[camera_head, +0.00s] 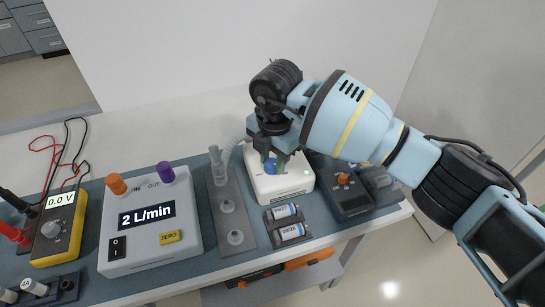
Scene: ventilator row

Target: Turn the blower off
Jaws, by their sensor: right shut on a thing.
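The blower (297,184) is a white box on the dark mat, right of the middle of the bench, with a grey corrugated hose (235,146) at its left. A blue knob (270,167) is on its top, and a small green light shows to the right of the knob. My right gripper (275,162) comes down from above and is shut on the blue knob. The gripper partly hides the knob and the back of the blower, so I cannot read the knob's setting. My left gripper is not in view.
Left of the blower are a grey plate with connectors (235,220), a flow meter reading 2 L/min (150,240) and a yellow multimeter (60,232). Batteries (291,231) lie in front of the blower. A dark device with an orange knob (348,198) stands close to its right.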

